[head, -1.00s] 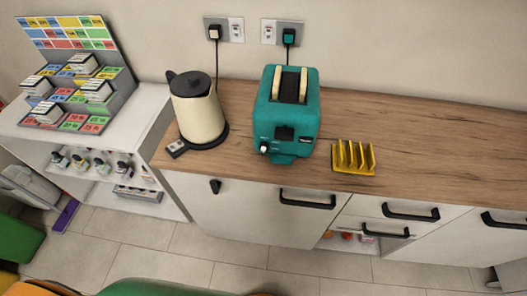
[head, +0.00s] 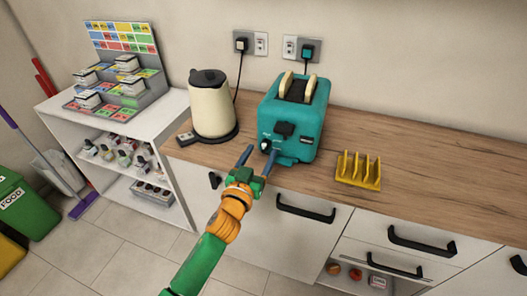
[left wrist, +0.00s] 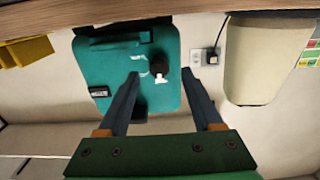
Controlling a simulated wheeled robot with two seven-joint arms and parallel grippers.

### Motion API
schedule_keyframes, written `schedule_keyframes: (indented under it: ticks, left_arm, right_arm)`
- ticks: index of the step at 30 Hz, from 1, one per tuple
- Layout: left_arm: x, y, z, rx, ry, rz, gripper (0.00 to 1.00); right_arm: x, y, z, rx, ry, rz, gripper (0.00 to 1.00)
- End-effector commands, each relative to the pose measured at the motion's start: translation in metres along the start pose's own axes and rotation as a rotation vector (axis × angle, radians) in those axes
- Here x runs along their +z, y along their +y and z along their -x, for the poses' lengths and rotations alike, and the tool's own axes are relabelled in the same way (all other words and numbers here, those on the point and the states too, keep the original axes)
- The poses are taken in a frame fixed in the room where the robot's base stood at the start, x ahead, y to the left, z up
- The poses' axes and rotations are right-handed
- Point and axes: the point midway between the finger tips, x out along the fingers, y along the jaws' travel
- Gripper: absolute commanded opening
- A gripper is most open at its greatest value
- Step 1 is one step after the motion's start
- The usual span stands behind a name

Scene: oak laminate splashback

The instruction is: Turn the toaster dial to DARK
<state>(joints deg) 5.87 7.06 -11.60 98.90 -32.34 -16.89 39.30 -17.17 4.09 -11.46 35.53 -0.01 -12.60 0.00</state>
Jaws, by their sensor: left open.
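The teal toaster (head: 306,125) stands on the wooden worktop with two slices of bread in its top slots. Its dial (head: 265,145), a dark knob with a white pointer, is low on the left of its front. My left gripper (head: 261,150) is open and empty in front of the dial. In the left wrist view, which is upside down, the fingers of the gripper (left wrist: 161,75) lie on either side of the dial (left wrist: 160,68). I cannot tell whether they touch it. The scale marks are too small to read. My right gripper is not in view.
A cream kettle (head: 211,105) on a dark base stands left of the toaster. A yellow toast rack (head: 358,170) stands to its right, near the worktop edge. Black drawer handles (head: 305,208) stick out below. The worktop (head: 440,180) further right is clear.

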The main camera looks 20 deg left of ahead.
Motion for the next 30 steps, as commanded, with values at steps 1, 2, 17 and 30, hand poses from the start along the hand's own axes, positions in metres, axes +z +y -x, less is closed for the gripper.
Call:
schedule_keyframes:
  ticks: [1,2,17,30]
  left_arm:
    - [0.0,0.0,-0.008,0.0,0.0,0.0,0.67]
    - [0.001,0.0,-0.012,0.0,-0.001,0.001,0.67]
    - [0.001,0.0,-0.023,0.0,-0.003,0.001,0.37]
    - [0.002,0.0,-0.023,0.0,-0.004,-0.021,0.0]
  right_arm:
    - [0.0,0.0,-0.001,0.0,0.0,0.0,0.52]
    - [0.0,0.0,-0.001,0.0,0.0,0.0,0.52]
    - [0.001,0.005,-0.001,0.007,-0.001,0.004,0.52]
    - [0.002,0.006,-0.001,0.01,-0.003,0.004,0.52]
